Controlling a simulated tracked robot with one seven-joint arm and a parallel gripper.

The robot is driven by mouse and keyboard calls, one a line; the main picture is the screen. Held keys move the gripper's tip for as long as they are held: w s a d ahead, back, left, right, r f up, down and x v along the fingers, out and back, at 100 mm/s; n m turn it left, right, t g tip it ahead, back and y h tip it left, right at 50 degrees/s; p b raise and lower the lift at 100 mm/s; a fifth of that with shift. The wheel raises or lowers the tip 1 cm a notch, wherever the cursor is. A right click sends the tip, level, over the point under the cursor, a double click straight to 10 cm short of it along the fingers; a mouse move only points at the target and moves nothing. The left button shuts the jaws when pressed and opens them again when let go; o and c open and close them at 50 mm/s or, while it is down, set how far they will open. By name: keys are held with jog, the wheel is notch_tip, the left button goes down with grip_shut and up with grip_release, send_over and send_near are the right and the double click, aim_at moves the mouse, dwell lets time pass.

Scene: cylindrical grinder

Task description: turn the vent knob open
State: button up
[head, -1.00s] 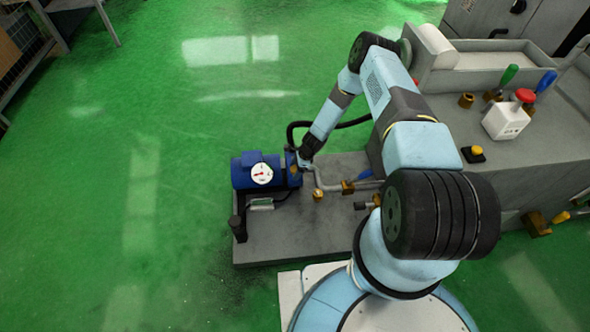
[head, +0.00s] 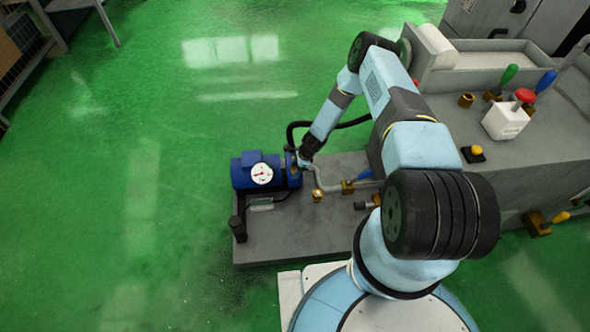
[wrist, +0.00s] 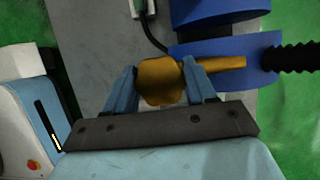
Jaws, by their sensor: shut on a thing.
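The vent knob (wrist: 160,80) is a brass-coloured lobed knob in the middle of the wrist view. A brass stem runs from its right side toward the blue pump (wrist: 225,58). My gripper (wrist: 162,84) has a blue finger on each side of the knob and is shut on it. In the head view my gripper (head: 303,160) is at the right end of the blue pump (head: 255,173), and it mostly hides the knob there.
A round white gauge (head: 262,173) faces up on the pump. The grey base plate (head: 290,235) carries a pipe and a blue-handled valve (head: 362,175). A black hose loops behind my gripper. The grinder bed (head: 550,140) stands at the right. Green floor is clear at the left.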

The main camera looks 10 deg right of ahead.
jog(key=shift+a, duration=0.1)
jog(key=n+g, duration=0.1)
jog(key=n, duration=0.3)
jog(key=shift+g, duration=0.4)
jog(key=n+g+h, duration=0.1)
jog(key=n, duration=0.3)
jog(key=shift+n, duration=0.4)
jog(key=n, duration=0.2)
jog(key=n+g+h, duration=0.1)
jog(key=n, duration=0.1)
jog(key=shift+h, duration=0.3)
jog(key=shift+n+g+h, duration=0.4)
jog(key=shift+n+h, duration=0.5)
jog(key=shift+n, duration=1.6)
jog(key=shift+s, duration=0.1)
jog(key=o, duration=1)
